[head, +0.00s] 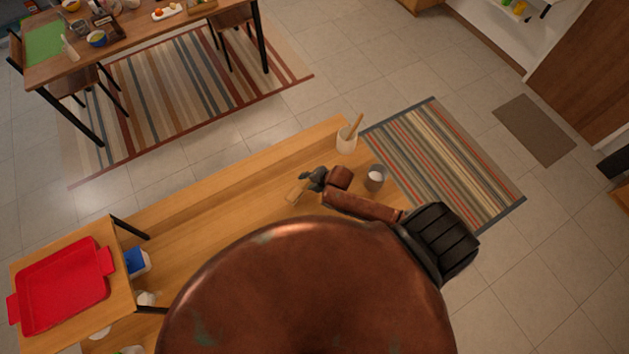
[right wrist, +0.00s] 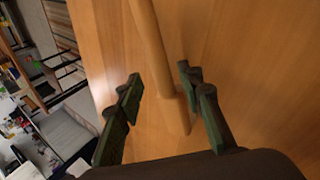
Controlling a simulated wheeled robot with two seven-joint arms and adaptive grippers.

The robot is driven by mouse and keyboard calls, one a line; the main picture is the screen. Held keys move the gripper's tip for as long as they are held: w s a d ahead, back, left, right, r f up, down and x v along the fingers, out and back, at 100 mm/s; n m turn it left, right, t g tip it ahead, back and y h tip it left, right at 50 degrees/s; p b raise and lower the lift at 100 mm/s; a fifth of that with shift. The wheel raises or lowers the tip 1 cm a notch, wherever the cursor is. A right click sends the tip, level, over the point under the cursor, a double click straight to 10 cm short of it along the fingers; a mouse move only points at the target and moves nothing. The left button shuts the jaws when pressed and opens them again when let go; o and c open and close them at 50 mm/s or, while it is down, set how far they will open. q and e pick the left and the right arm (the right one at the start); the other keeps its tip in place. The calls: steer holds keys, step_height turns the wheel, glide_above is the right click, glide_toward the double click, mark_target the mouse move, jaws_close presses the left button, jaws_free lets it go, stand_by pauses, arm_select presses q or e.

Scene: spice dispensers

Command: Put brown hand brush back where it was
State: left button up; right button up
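A light brown wooden piece (head: 296,191), which looks like the hand brush, lies on the wooden counter (head: 235,188) in the head view. My right gripper (head: 309,181) is right beside it. In the right wrist view a long wooden handle (right wrist: 153,45) runs down between the two green fingers of the right gripper (right wrist: 160,84). The fingers are apart, with a gap on each side of the handle. The bristles cannot be made out. My left gripper is not in view.
A white cup with a wooden utensil (head: 346,141) and a glass with white contents (head: 375,178) stand close to the right arm. The counter's middle is clear.

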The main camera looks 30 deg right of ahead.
steer(key=v, duration=1)
steer(key=shift+s, duration=0.15)
